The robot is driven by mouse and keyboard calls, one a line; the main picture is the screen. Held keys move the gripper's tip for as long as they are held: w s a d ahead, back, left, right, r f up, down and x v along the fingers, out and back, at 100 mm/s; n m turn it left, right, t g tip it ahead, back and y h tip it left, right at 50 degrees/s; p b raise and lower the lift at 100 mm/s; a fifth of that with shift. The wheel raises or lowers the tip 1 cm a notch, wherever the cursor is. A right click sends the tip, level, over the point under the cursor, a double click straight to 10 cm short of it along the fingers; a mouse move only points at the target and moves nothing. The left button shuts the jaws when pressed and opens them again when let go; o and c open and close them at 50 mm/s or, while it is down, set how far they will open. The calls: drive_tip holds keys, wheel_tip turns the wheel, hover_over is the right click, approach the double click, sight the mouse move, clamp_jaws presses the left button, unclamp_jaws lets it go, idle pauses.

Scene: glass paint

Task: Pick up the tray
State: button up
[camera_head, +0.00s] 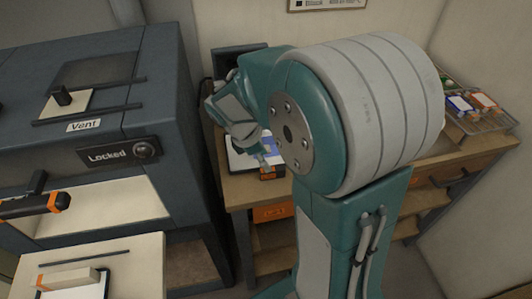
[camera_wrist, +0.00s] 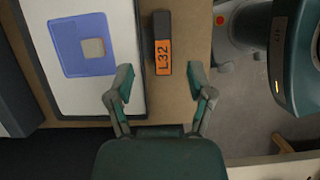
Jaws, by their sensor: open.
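A white tray (camera_wrist: 117,82) with a dark rim lies on the wooden bench in the wrist view. A blue square piece (camera_wrist: 72,62) with a cut-out lies on it. A black and orange block marked L32 (camera_wrist: 163,58), which looks like a handle, sits beside the tray's right edge. My gripper (camera_wrist: 162,88) is open and empty, its fingers on either side of the line of the L32 block, just short of it. In the head view my gripper (camera_head: 264,158) is over the tray (camera_head: 238,160), and my arm hides part of it.
A grey cabinet (camera_head: 185,130) with "Vent" and "Locked" labels stands at left, its orange-tipped handle (camera_head: 35,204) sticking out. A case of coloured items (camera_head: 488,122) lies on the bench at right. Bench drawers (camera_head: 272,212) are below. Floor shows at right in the wrist view.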

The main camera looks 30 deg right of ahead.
drive_tip(key=x, duration=0.5)
drive_tip(key=shift+s, duration=0.1)
drive_tip(key=shift+a, duration=0.1)
drive_tip(key=shift+r, duration=0.1)
clamp_jaws()
drive_tip(key=shift+r, duration=0.15)
